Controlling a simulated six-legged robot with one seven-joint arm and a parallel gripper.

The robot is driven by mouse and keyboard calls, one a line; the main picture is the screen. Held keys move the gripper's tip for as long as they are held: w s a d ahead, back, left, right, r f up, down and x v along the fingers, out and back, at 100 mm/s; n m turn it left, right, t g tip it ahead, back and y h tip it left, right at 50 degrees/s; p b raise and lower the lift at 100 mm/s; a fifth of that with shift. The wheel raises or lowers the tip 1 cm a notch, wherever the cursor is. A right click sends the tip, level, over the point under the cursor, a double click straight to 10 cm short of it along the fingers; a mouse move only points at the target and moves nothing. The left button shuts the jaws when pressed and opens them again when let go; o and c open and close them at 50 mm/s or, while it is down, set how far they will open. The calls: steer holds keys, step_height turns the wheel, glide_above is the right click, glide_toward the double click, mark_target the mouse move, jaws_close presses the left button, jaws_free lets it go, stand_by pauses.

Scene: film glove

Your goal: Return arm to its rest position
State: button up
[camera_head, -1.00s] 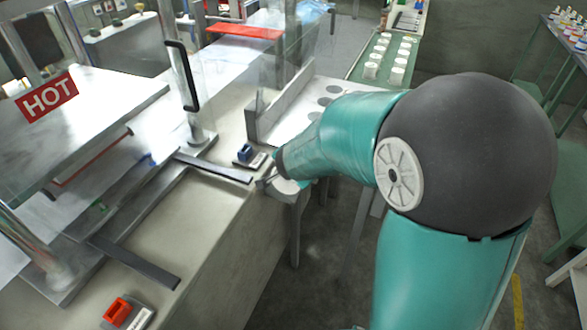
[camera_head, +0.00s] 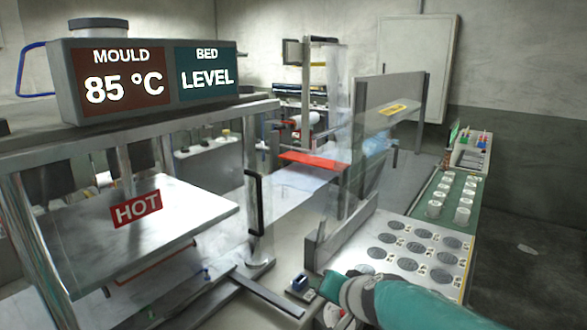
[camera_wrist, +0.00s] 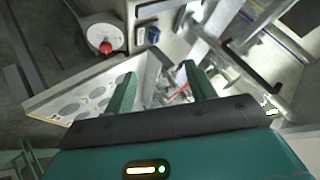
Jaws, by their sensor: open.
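My arm (camera_head: 405,302), teal with a grey band, enters the head view at the bottom right and reaches left beside the white panel with dark discs. My gripper shows in the wrist view (camera_wrist: 162,88) with its two teal fingers spread apart. Nothing is held between them.
The press plate with a HOT sign (camera_head: 136,208) stands left, under a display (camera_head: 150,80) reading 85 °C and LEVEL. The white panel with discs (camera_head: 392,268) lies right. A green bench (camera_head: 430,215) holds white cups. A round stand with a red knob (camera_wrist: 106,48) is near the gripper.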

steer(key=s+d+n+g+h, duration=0.1)
steer(key=s+d, duration=0.3)
steer(key=s, duration=0.5)
steer(key=s+d+r+n+g+h, duration=0.1)
steer(key=s+d+n+g+h, duration=0.1)
steer(key=s, duration=0.8)
steer(key=shift+d+n+g, duration=0.5)
steer(key=shift+d+n, duration=0.2)
steer(key=shift+d, duration=0.15)
steer(key=shift+r, duration=0.1)
